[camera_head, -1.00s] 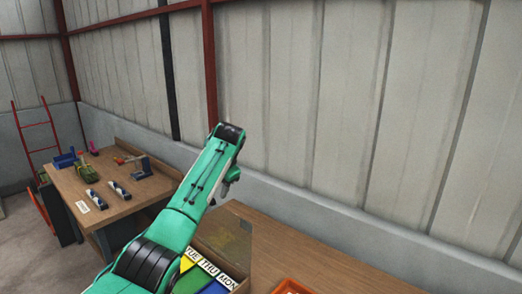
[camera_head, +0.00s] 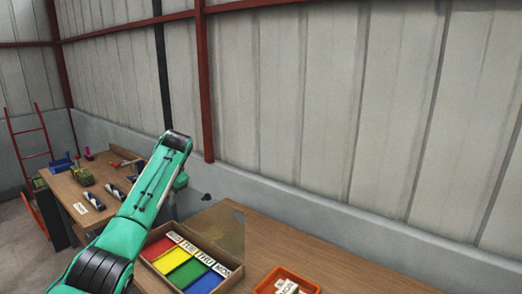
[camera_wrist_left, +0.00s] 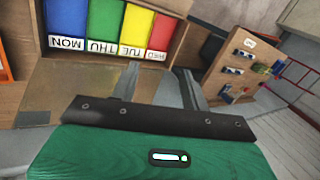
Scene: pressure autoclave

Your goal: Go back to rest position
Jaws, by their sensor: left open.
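My left arm (camera_head: 135,210) reaches in from the left in the head view, its green links bent beside the sorting box. My left gripper shows in the left wrist view (camera_wrist_left: 160,85), with its two grey fingers apart and nothing between them. The open wooden box (camera_head: 243,274) has red, yellow, green and blue compartments with white day labels. It also shows at the top of the left wrist view (camera_wrist_left: 118,57), just beyond the fingers. The fingertips are hard to make out in the head view. My right gripper is not in view.
An orange tray (camera_head: 258,289) with white label pieces stands on the near wooden table (camera_head: 320,268), right of the box. A second table (camera_head: 65,190) at the left holds tools and small parts. A red ladder (camera_head: 33,145) leans by the far wall. The table behind the tray is clear.

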